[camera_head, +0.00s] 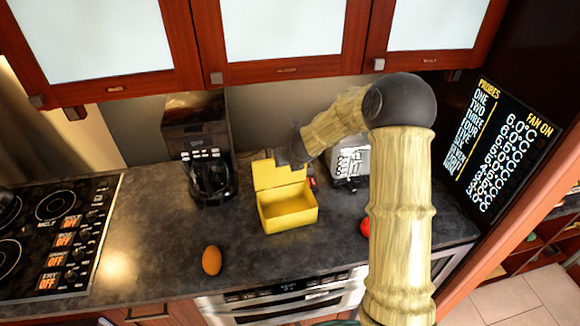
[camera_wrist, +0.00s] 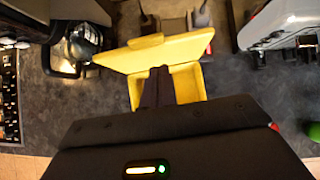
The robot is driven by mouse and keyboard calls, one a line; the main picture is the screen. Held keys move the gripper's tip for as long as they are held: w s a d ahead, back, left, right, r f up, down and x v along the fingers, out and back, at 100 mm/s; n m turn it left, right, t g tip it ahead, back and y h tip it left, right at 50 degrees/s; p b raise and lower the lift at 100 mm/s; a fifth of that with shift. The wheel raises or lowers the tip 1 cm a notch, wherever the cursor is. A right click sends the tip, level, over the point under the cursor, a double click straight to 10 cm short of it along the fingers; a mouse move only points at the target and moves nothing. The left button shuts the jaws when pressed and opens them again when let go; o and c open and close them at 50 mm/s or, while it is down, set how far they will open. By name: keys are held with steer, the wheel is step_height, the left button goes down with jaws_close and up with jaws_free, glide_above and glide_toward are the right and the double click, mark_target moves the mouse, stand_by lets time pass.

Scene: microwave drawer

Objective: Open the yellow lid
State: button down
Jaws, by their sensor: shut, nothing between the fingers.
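A yellow box (camera_head: 288,212) stands on the dark countertop. Its yellow lid (camera_head: 276,173) is raised at the back edge, standing up so that the inside of the box shows. In the wrist view the lid (camera_wrist: 153,53) is tilted over the rear of the box, and part of the box (camera_wrist: 188,84) shows beyond my fingers. My gripper (camera_wrist: 158,72) is shut and empty, with its fingertips at the lid's near edge; touching cannot be told.
A coffee maker (camera_head: 207,150) stands left of the box, and a toaster (camera_head: 349,162) stands behind to the right. A brown egg-shaped object (camera_head: 212,260) lies front left. A red round object (camera_head: 365,228) is partly behind my arm. A cooktop (camera_head: 55,235) is far left. Cabinets (camera_head: 285,45) hang above.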

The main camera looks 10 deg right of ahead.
step_height(320, 180, up, 9)
steer(key=w+p, duration=0.2)
steer(key=p, duration=0.8)
steer(key=shift+w+a+r, duration=0.2)
steer(key=shift+w+a, duration=0.05)
steer(key=shift+w, duration=0.05)
steer(key=shift+d, duration=0.1)
